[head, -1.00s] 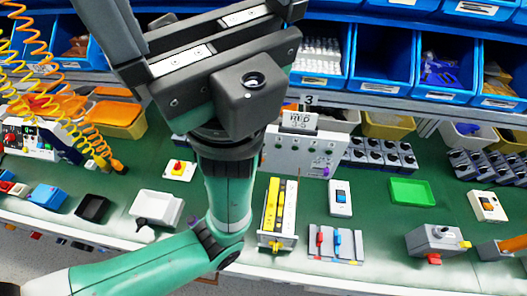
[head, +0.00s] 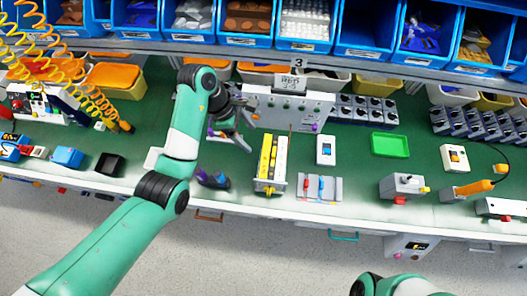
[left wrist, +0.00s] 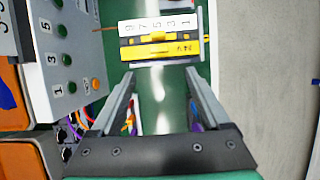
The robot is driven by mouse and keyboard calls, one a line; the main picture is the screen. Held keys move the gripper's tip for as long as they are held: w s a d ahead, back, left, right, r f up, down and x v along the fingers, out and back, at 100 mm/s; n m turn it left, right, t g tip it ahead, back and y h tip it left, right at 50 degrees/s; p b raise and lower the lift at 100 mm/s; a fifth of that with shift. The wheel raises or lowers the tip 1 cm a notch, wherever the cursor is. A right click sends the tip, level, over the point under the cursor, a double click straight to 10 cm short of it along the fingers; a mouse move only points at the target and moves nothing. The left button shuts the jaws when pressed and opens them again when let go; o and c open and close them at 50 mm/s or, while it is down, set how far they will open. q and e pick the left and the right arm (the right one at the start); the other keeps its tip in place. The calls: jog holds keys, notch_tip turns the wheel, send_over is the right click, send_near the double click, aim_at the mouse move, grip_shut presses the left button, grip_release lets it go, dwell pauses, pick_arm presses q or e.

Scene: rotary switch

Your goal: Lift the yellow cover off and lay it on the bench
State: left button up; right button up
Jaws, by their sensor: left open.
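The yellow cover (head: 264,164) appears as the yellow strip on a long upright-ended device on the green bench (head: 350,170), beside a white strip. In the left wrist view the device lies across the top, with the yellow part (left wrist: 155,51) nearest and a white strip numbered 9 to 1 behind it. My left gripper (head: 240,137) is just left of the device in the head view. In the left wrist view its two fingers (left wrist: 162,82) are apart and empty, with the device beyond the tips. My right gripper is not in view.
A grey panel with buttons (head: 283,110) stands behind the device and shows close on the left in the left wrist view (left wrist: 62,55). A white rocker switch (head: 326,151) and a red-and-blue lever block (head: 319,187) are to its right.

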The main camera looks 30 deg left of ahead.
pick_arm(q)
jog(key=b, duration=0.1)
send_over(266, 152)
jog(key=s+a, duration=0.1)
jog(key=a, duration=0.2)
notch_tip(266, 152, down, 5)
jog(key=x, duration=0.1)
jog(key=b+x, duration=0.1)
jog(key=x, duration=0.1)
jog(key=b+x, duration=0.1)
jog(key=x, duration=0.1)
jog(key=shift+d, duration=0.3)
jog(key=shift+w, duration=0.1)
grip_shut()
